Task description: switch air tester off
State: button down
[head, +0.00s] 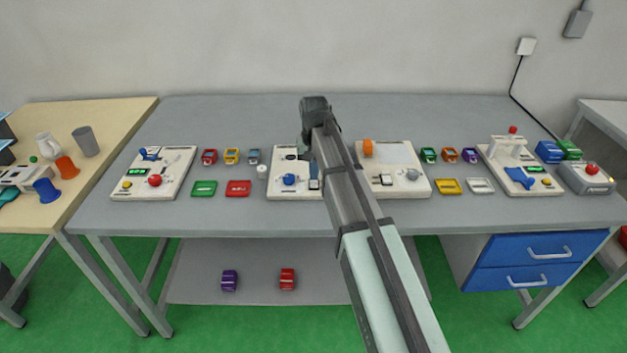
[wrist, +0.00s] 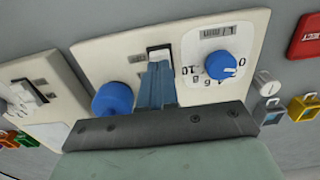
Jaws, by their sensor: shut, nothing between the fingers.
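The white panel under my gripper, which I take as the air tester (wrist: 120,45), lies on the grey bench; it also shows in the head view (head: 281,158), partly behind my arm.
Other panels stand left (head: 178,168) and right (head: 397,158), with a further one with a blue lever (head: 521,178). Coloured padlocks (head: 231,156) and tags (head: 204,188) lie between them. A grey box with a red button (head: 589,178) stands far right. The bench's back strip is clear.

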aim_at(314, 183)
jog(key=shift+f, duration=0.95)
dwell(0.9)
jog(key=shift+r, duration=3.5)
